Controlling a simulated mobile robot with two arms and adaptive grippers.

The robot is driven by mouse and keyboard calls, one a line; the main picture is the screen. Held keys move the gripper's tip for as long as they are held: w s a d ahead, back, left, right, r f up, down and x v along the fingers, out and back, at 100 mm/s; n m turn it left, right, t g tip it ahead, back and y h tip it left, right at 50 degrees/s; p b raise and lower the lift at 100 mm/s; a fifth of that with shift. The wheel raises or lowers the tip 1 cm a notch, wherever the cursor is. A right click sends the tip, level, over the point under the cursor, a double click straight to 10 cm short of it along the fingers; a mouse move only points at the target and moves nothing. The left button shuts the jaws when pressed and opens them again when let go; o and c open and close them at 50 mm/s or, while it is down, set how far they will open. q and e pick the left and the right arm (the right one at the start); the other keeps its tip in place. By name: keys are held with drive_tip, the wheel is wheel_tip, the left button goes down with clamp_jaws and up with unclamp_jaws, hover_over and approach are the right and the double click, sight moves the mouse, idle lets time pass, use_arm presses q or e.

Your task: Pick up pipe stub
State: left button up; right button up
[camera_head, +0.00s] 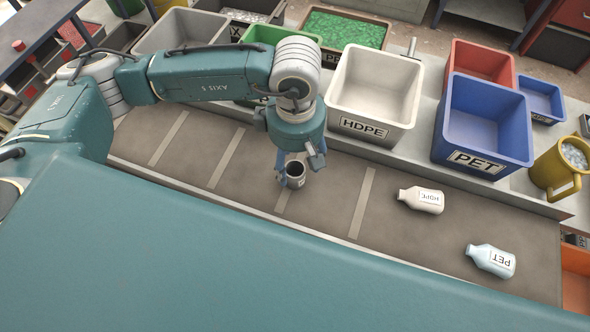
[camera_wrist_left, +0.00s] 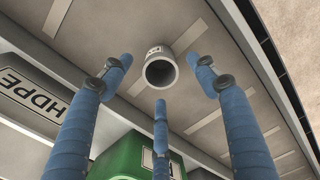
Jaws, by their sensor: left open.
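The pipe stub (camera_head: 295,174) is a short grey hollow cylinder with a white label and a dark open end, standing on the dark belt. It also shows in the left wrist view (camera_wrist_left: 160,68), at the top middle. My left gripper (camera_head: 299,160) is right above and around the stub in the head view. I cannot tell whether any finger touches the stub. My right gripper is not in view.
A white HDPE bottle (camera_head: 421,200) and a pale blue PET bottle (camera_head: 491,261) lie on the belt (camera_head: 330,215) to the right. A white HDPE bin (camera_head: 375,90), a blue PET bin (camera_head: 484,122) and a yellow mug (camera_head: 545,172) stand behind it. The belt left of the stub is clear.

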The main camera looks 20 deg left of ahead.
sight(295, 169)
use_arm(q)
wheel_tip(295, 169, down, 3)
drive_tip(key=shift+f+p, duration=0.1)
drive_tip(key=shift+p, duration=0.45)
drive_tip(key=shift+f, duration=0.2)
drive_tip(key=c, duration=1.2)
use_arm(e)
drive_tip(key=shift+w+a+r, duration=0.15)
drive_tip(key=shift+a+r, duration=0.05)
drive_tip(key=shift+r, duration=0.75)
use_arm(q)
drive_tip(key=shift+r, duration=0.15)
